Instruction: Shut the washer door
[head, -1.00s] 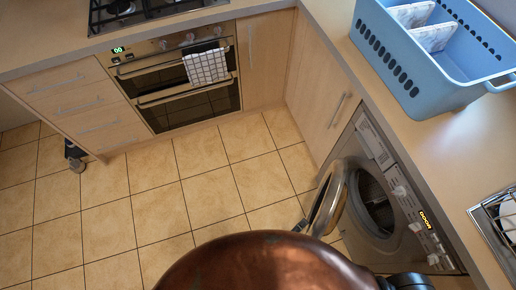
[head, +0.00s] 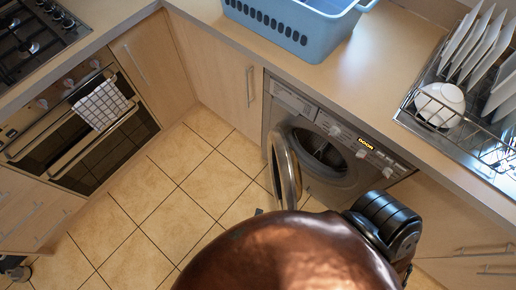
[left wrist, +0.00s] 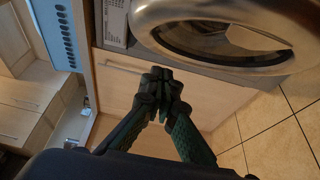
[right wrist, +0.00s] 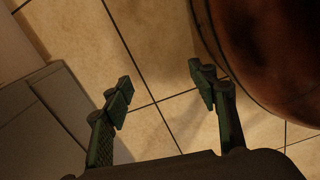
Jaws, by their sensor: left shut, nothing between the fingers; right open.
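The washer (head: 355,185) is a grey front-loader under the counter at the right. Its round door (head: 286,170) stands wide open, swung out from the dark drum opening (head: 320,152). In the left wrist view the door's metal ring (left wrist: 150,28) fills the top right. My left gripper (left wrist: 162,82) is shut and empty, just beside and below the ring in that picture; I cannot tell whether it touches. My right gripper (right wrist: 162,90) is open and empty over the floor tiles.
A blue basket (head: 290,25) stands on the counter (head: 370,75) above the washer. A dish rack (head: 470,140) with plates and a bowl is to its right. An oven (head: 85,130) is at the left. The tiled floor (head: 130,210) before the washer is clear.

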